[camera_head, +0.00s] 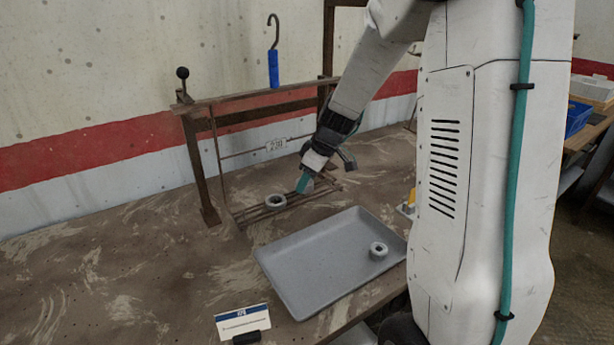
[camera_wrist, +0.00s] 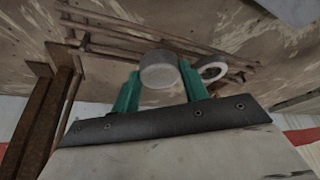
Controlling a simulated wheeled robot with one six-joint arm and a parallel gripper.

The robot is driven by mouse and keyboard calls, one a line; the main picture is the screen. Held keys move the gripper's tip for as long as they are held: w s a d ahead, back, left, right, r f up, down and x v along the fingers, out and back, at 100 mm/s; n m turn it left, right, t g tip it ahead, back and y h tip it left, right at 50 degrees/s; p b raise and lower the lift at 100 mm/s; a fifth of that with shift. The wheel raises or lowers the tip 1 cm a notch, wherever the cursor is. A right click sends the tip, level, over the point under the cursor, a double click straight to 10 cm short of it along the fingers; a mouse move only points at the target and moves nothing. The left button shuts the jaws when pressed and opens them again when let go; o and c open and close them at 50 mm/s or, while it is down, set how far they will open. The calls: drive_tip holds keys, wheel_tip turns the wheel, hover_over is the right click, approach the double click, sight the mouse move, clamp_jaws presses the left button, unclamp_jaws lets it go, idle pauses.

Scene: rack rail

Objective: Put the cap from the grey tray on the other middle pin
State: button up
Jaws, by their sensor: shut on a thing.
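My gripper (camera_head: 305,184) has teal fingers and is shut on a grey round cap (camera_wrist: 159,72), which shows between the fingertips in the wrist view. It is over the low rails of the brown rack (camera_head: 248,217). A pale grey ring-shaped piece (camera_head: 276,201) sits on the rails just left of my gripper; it also shows in the wrist view (camera_wrist: 213,72), right of the held cap. The grey tray (camera_head: 310,262) lies in front of the rack, with another ring-shaped piece (camera_head: 378,251) at its right. I cannot make out the pins; whether the held cap touches the rack is unclear.
The rack's upright post (camera_head: 200,172) and top bar stand at the left and behind. A white card (camera_head: 242,322) stands at the table's front. A yellow item (camera_head: 411,197) is right of the tray. The left tabletop is clear.

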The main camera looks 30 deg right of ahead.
drive_tip(key=shift+f, duration=0.75)
drive_tip(key=o, duration=1.1)
drive_tip(key=shift+c, duration=0.2)
